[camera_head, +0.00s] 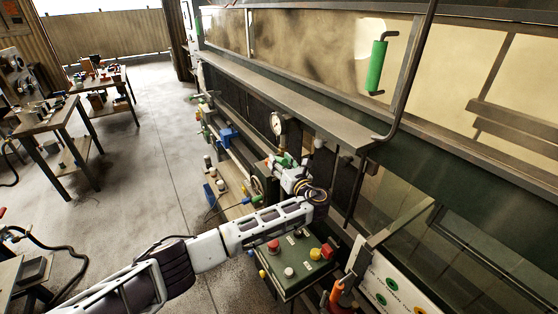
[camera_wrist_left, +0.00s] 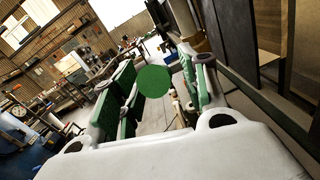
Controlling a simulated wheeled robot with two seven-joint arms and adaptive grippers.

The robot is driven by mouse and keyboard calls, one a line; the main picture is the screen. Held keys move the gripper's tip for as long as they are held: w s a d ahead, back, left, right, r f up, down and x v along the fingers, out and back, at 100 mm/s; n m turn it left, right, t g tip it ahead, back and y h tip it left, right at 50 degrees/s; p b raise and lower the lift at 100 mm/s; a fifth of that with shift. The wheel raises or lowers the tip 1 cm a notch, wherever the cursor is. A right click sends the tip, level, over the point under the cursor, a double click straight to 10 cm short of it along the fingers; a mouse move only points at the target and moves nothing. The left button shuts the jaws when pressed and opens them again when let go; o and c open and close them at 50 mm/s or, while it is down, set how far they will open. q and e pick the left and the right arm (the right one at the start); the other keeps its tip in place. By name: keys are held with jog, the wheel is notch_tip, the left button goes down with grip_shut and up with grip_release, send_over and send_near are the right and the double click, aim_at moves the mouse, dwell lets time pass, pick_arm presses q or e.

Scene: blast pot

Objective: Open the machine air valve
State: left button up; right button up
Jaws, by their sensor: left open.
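My left gripper (camera_head: 284,166) is beside the machine's pipework, just below the round pressure gauge (camera_head: 278,123). In the left wrist view my left gripper (camera_wrist_left: 156,88) is open, with green-padded fingers apart. A green round disc (camera_wrist_left: 153,81) shows between the fingers, with gaps on both sides. It looks like a valve knob, but I cannot tell for sure that it is the machine air valve. In the head view the gripper hides most of this spot. My right gripper is not in view.
A green control box (camera_head: 298,262) with coloured buttons sits below my left arm. The machine's long ledge (camera_head: 270,88) runs above the pipes. A green handle (camera_head: 377,66) is on the window panel. Workbenches (camera_head: 48,120) stand at the left, with clear floor (camera_head: 150,150) between.

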pick_arm(q)
jog(key=shift+w+a, duration=0.35)
jog(key=shift+w, duration=0.25)
grip_shut()
